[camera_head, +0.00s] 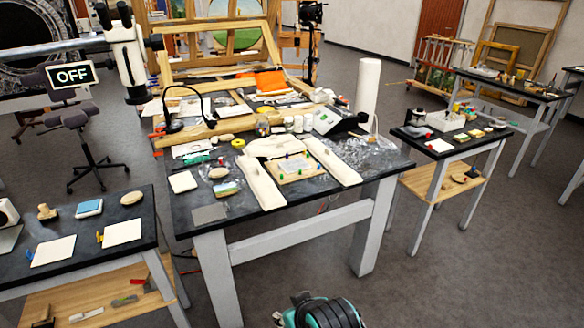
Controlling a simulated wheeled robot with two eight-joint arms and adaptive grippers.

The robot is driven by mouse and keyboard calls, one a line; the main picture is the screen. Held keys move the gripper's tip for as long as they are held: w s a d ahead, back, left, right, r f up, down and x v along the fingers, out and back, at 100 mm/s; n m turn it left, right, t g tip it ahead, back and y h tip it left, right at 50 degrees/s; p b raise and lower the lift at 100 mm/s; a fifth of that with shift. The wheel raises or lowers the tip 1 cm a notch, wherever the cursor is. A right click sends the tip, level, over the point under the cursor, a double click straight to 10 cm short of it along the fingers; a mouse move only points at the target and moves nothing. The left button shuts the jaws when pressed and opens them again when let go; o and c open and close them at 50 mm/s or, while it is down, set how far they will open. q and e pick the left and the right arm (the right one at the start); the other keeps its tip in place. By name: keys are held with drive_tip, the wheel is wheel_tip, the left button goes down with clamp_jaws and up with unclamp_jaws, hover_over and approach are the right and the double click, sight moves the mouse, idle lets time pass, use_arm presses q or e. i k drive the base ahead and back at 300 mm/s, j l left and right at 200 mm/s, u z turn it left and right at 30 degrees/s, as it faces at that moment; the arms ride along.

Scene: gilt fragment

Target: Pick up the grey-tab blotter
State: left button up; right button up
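I cannot make out a grey tab on any sheet, so I cannot tell which thing is the grey-tab blotter.
The left table (100,262) also holds a blue-topped block (89,208). A side table (465,150) stands right. Grey floor is open at the lower right.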

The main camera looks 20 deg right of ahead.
sight(290, 166)
drive_tip(key=i+l+z, duration=0.2)
drive_tip(key=i+l, duration=0.55)
drive_tip(key=i+l+z, duration=0.2)
drive_tip(key=i+l, duration=0.4)
drive_tip(key=i, duration=0.15)
